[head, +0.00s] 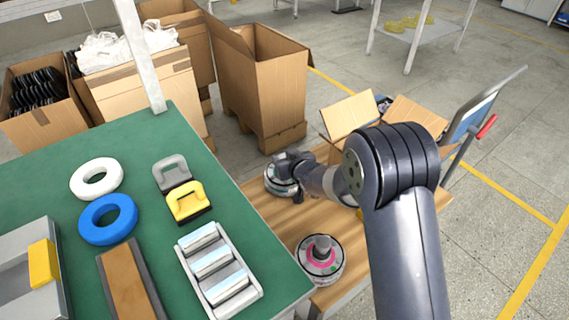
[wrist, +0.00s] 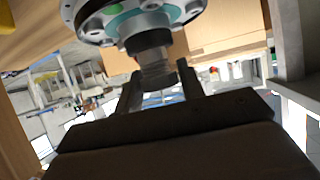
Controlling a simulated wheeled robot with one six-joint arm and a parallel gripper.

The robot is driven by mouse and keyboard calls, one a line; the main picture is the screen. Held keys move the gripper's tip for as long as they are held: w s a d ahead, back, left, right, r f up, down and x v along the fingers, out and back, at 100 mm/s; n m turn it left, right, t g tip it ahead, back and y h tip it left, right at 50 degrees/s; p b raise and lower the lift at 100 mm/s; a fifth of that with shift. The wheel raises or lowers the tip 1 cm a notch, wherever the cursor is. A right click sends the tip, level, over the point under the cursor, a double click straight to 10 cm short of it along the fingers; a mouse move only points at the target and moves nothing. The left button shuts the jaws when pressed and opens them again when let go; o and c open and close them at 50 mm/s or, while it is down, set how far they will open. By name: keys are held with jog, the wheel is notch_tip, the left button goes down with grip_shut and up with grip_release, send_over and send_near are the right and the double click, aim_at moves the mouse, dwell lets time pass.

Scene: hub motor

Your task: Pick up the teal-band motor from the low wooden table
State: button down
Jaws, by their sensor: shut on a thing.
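The teal-band motor (wrist: 125,20) is a round silver disc with a teal ring and a dark, narrower hub. It fills the top of the wrist view. My gripper (wrist: 158,80) has its two fingers on either side of the motor's narrow shaft, closed on it. In the head view the motor (head: 281,182) shows at the far left part of the low wooden table (head: 263,207), partly hidden by my gripper (head: 293,172). I cannot tell whether its base touches the table. A second motor with a pink band (head: 320,262) stands upright nearer on the same table.
A green workbench (head: 150,215) with rings, clamps and a metal rack (head: 217,270) lies left of the low table. A tall cardboard box (head: 262,85) stands behind.

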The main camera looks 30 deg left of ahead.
notch_tip(320, 180, up, 18)
jog(key=p, duration=0.8)
